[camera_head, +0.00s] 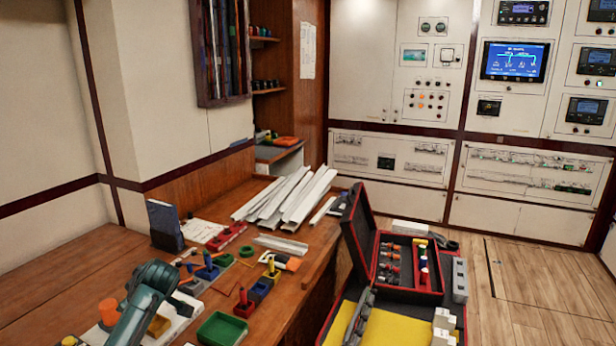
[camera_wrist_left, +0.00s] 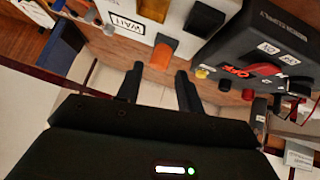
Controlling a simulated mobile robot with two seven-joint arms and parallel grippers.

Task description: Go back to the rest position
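My left gripper (camera_wrist_left: 160,70) shows in the left wrist view, with its two black fingers apart. The gap between the fingers is empty. An orange block (camera_wrist_left: 164,50) appears just beyond the fingertips, apart from them as far as I can tell. The left gripper cannot be made out in the head view. My right gripper is in neither view.
A black box (camera_wrist_left: 250,55) with a red OFF mark is right of the fingers; a white WAIT board (camera_wrist_left: 110,12) is above. The wooden bench (camera_head: 60,262) holds coloured bins and metal strips (camera_head: 288,196). An open red-edged case (camera_head: 412,286) stands right, before bare floor (camera_head: 505,300).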

